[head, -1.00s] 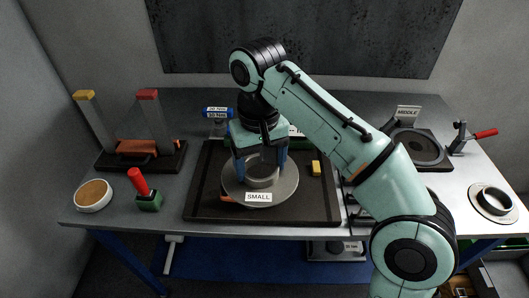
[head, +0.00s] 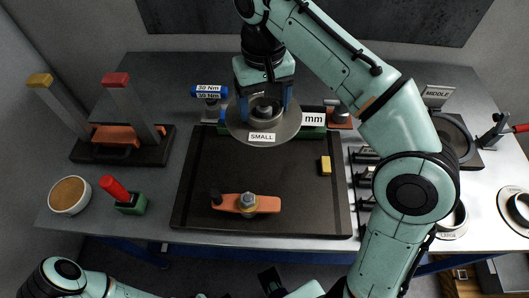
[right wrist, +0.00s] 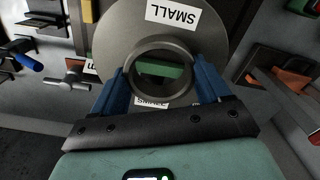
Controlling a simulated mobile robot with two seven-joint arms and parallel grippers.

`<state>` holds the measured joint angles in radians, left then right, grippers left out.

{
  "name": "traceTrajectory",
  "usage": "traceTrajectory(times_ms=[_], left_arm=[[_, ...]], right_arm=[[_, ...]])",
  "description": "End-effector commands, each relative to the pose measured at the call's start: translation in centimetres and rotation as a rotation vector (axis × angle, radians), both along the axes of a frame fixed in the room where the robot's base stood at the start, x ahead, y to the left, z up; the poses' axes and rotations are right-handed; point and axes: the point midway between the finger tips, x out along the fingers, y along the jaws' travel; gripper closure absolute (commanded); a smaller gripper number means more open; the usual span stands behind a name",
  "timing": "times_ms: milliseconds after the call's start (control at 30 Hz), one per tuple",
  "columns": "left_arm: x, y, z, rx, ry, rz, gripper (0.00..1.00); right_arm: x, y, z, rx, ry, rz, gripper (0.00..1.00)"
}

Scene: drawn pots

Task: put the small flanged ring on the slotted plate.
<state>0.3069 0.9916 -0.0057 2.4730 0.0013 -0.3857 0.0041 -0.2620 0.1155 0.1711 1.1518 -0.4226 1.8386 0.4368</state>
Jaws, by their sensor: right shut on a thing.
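The small flanged ring (head: 285,126) is a grey metal disc with a raised collar and a white SMALL label. My right gripper (head: 265,106) is shut on its collar, blue fingers on either side, above the back edge of the dark mat. The right wrist view shows the ring (right wrist: 115,40) between the fingers of the right gripper (right wrist: 160,85).
The dark mat (head: 210,175) carries an orange bar with a bolt (head: 247,204) and a yellow block (head: 325,165). A green block with a mm label (head: 313,120) is behind it. A red-handled clamp (head: 497,132) is at right; a stand with two posts (head: 110,150) is at left.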

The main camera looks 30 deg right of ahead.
Motion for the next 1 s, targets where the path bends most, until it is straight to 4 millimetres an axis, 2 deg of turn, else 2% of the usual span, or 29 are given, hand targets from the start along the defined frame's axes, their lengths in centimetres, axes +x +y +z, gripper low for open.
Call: traceTrajectory(times_ms=[200, 500, 633, 867, 1000], left_arm=[[-0.9, 0.0, -2.4, 0.0, 0.01, 0.001, 0.57], [-1.2, 0.0, -4.5, 0.001, 0.01, 0.002, 0.57], [-0.9, 0.0, -4.9, 0.002, 0.001, 0.004, 0.57], [-0.7, 0.0, -5.1, 0.003, -0.006, 0.005, 0.57], [-0.6, 0.0, -5.6, 0.005, -0.013, 0.006, 0.57]], right_arm=[[-0.1, -0.1, -5.1, -0.002, 0.003, -0.002, 0.91], [-0.1, 0.0, -12.1, -0.001, 0.003, -0.001, 0.91], [-0.1, 0.0, -14.0, 0.0, 0.001, -0.001, 0.91], [0.0, 0.0, -15.6, 0.0, 0.0, -0.001, 0.91], [-0.1, 0.0, -17.6, 0.0, 0.0, -0.001, 0.91]])
